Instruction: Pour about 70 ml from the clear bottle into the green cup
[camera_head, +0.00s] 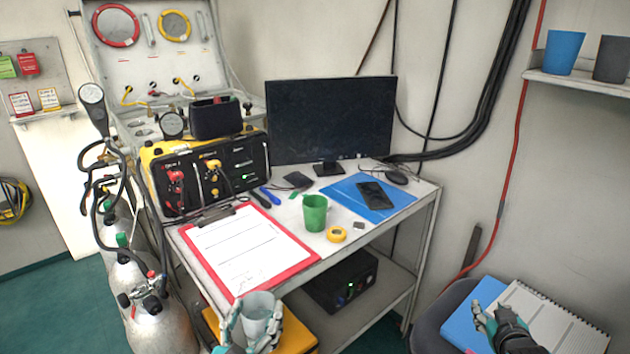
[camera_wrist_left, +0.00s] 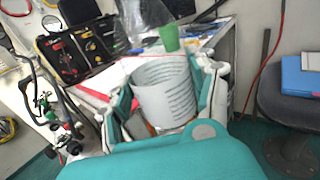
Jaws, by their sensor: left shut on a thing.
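The green cup (camera_head: 314,212) stands upright on the desk, right of the clipboard; it also shows in the left wrist view (camera_wrist_left: 170,38). My left gripper (camera_head: 256,322) is shut on the clear bottle (camera_head: 260,306), which looks like an open-topped see-through vessel. It is in front of the desk's near edge, apart from the green cup. In the left wrist view the clear bottle (camera_wrist_left: 163,88) sits between the fingers. Its liquid level cannot be made out. My right gripper (camera_head: 484,318) is at the lower right above the blue folder, with its fingers apart and empty.
A clipboard (camera_head: 246,246), yellow tape roll (camera_head: 336,234), blue mat (camera_head: 348,190) with a phone, and monitor (camera_head: 330,118) surround the green cup. The air panel box (camera_head: 215,170) stands at the left. A chair (camera_head: 432,318) holds a blue folder (camera_head: 466,322) and notebook.

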